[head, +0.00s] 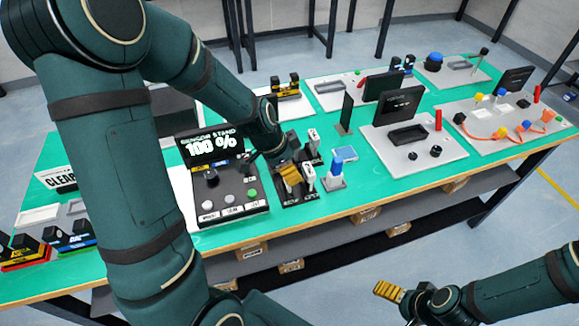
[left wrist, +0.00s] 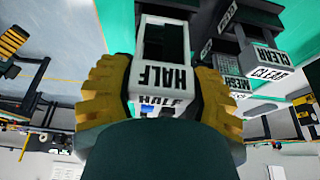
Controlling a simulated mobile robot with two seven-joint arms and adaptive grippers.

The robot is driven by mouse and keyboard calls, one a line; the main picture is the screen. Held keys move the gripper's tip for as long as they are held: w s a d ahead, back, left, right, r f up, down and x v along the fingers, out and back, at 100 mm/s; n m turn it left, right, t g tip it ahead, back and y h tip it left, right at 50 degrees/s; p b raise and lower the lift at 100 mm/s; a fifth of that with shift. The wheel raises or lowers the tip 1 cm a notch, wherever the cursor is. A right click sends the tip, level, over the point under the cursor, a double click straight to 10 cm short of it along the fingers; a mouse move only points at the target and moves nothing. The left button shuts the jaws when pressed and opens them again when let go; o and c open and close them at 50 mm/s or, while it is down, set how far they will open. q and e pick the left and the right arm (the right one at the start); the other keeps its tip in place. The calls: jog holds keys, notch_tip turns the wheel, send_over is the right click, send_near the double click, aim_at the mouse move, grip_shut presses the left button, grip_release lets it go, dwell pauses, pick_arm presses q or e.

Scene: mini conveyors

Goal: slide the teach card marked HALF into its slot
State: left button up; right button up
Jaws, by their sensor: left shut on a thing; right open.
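My left gripper (head: 291,174) is over the black card rack (head: 300,200) at the table's front edge. In the left wrist view its yellow fingers close on both sides of the white card marked HALF (left wrist: 165,78). I cannot tell whether this card's far end is in a slot. White-topped cards (head: 308,173) stand close beside the gripper in the rack. My right gripper (head: 388,292) is empty, off the table's front.
A grey panel with a dark screen (head: 400,150) is further right. Green table top shows between them.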

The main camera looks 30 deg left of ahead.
pick_arm(q)
jog(key=shift+f, duration=0.2)
jog(key=shift+f+b, duration=0.35)
jog(key=shift+b, duration=0.2)
jog(key=shift+f+b, duration=1.45)
jog(key=shift+b, duration=0.15)
jog(key=o, duration=1.2)
jog(key=shift+r, duration=0.1)
jog(key=v, duration=1.2)
